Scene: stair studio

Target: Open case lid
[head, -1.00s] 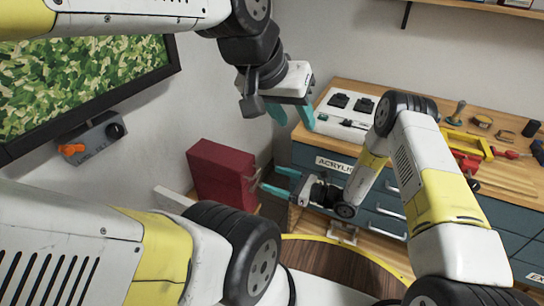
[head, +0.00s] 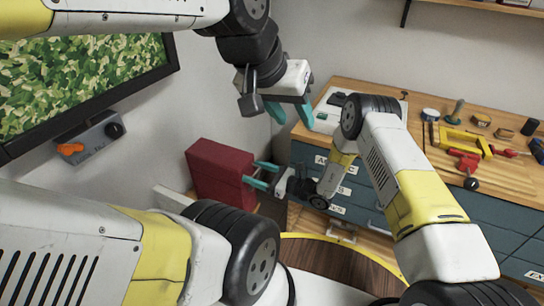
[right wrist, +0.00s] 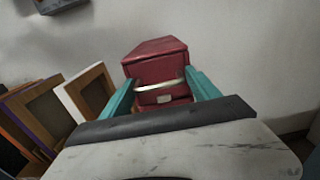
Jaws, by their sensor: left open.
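The red case (head: 215,172) stands upright against the wall, left of the workbench. It also shows in the right wrist view (right wrist: 156,60), with its lid looking closed and a pale bar (right wrist: 160,86) across its front. My right gripper (head: 262,174) is in front of the case, open, with its teal fingers pointing at the front. In the right wrist view its fingers (right wrist: 160,85) appear on either side of the case front; I cannot tell whether they touch it. My left gripper (head: 291,114) is open and empty, higher up, beside the bench's left end.
The workbench (head: 420,180) with blue drawers and scattered tools is at the right. A grey box with an orange knob (head: 88,137) hangs on the wall below the framed green picture (head: 80,80). Framed panels (right wrist: 85,92) lean left of the case in the right wrist view.

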